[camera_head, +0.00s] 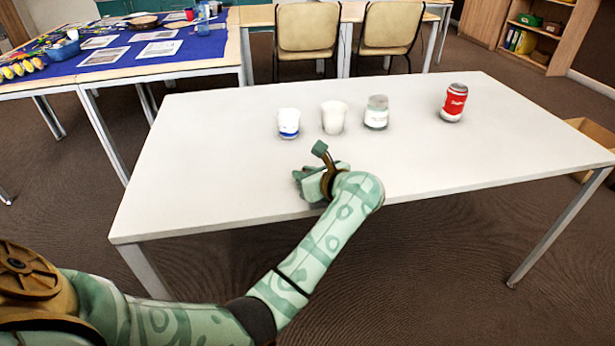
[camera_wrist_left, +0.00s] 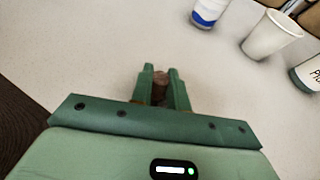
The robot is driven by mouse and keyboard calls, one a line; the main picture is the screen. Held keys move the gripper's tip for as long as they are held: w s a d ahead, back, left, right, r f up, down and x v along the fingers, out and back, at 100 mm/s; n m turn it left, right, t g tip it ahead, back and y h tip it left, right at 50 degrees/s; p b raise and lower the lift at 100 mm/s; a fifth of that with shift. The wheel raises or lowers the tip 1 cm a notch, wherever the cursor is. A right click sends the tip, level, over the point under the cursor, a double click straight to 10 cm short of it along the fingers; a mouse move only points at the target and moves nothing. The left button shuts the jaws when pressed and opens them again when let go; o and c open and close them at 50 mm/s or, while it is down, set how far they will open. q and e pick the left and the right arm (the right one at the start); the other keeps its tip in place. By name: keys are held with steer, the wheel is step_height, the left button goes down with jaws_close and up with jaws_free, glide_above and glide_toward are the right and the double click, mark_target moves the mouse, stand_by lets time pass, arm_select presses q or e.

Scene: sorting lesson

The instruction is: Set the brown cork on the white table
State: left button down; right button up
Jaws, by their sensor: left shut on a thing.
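The brown cork (camera_wrist_left: 160,84) is between the fingers of my left gripper (camera_wrist_left: 161,82) in the left wrist view. The fingers are shut on it, and only its top and front show. In the head view my left gripper (camera_head: 306,184) is over the near edge of the white table (camera_head: 210,165), and the cork is hidden there by the hand. I cannot tell whether the cork touches the table. My right gripper is in neither view.
On the table stand a white-and-blue cup (camera_head: 289,122), a white cup (camera_head: 334,117), a jar with a white label (camera_head: 376,112) and a red can (camera_head: 454,102). The table's left part and right front are clear. A blue-covered table (camera_head: 190,48) stands behind left.

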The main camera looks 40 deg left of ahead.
arm_select(q)
steer(key=shift+a+r, duration=0.1)
steer(key=shift+a, duration=0.1)
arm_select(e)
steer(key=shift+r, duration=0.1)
arm_select(q)
steer(key=shift+d+f, duration=0.1)
steer(key=shift+f, duration=0.15)
steer(key=c, duration=1.3)
jaws_free()
steer(key=shift+r, duration=0.1)
steer(key=shift+c, duration=0.2)
